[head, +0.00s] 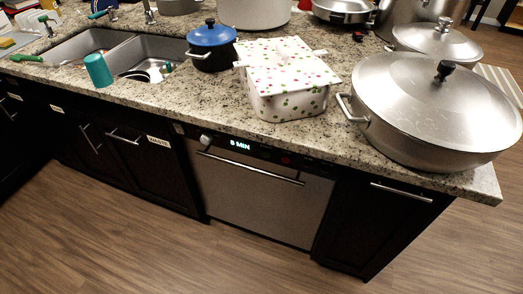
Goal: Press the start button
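A built-in appliance with a grey door (245,200) sits under the counter. Its dark control panel (262,153) has a lit display (240,144) that appears to read "8 MIN". A pale round knob (206,139) is at the panel's left end. A small dim red round spot (286,160), which looks like a button, is right of the display; its label is too small to read. A long metal handle (250,167) crosses the top of the door, which looks closed. Neither of my grippers is in view.
The granite counter (165,97) overhangs the panel. On it stand a large lidded pot (430,115) at right, a white spotted dish (287,103) and a blue-lidded pot (212,45). A teal cup (98,70) is by the sink. The wood floor (200,255) in front is clear.

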